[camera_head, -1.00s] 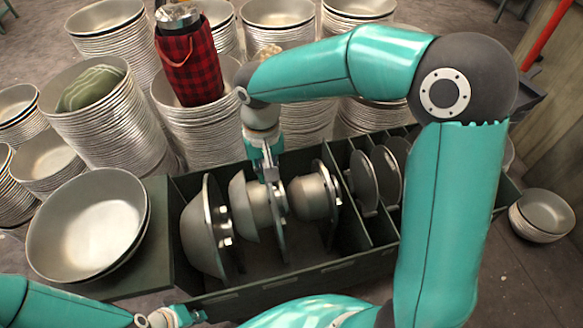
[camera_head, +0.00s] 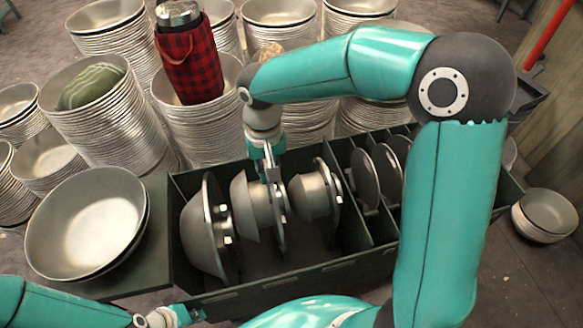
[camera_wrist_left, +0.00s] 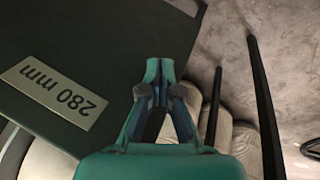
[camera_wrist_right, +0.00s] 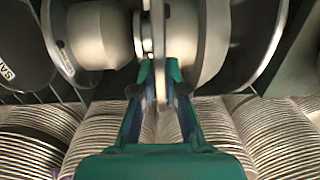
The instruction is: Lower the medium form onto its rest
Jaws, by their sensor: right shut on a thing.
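The medium form (camera_head: 246,208), a metal dome with a round back plate, stands on its side in the middle of the dark green crate's (camera_head: 285,292) large compartment. My right gripper (camera_head: 270,165) comes down from above and is shut on a part by its plate. The form (camera_wrist_right: 188,40) also shows beyond the fingertips in the right wrist view. The large form (camera_head: 200,235) is to its left, the small form (camera_head: 310,196) to its right. The rest under the medium form is hidden. My left gripper (camera_wrist_left: 160,68) is empty with its fingertips together, near the crate's front left corner.
A wide bowl (camera_head: 85,222) lies on the green board left of the crate. Discs (camera_head: 364,178) stand in the crate's right slots. Tall bowl stacks (camera_head: 107,118) crowd behind, one carrying a red plaid bag (camera_head: 190,70). A label reads 280 mm (camera_wrist_left: 52,90).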

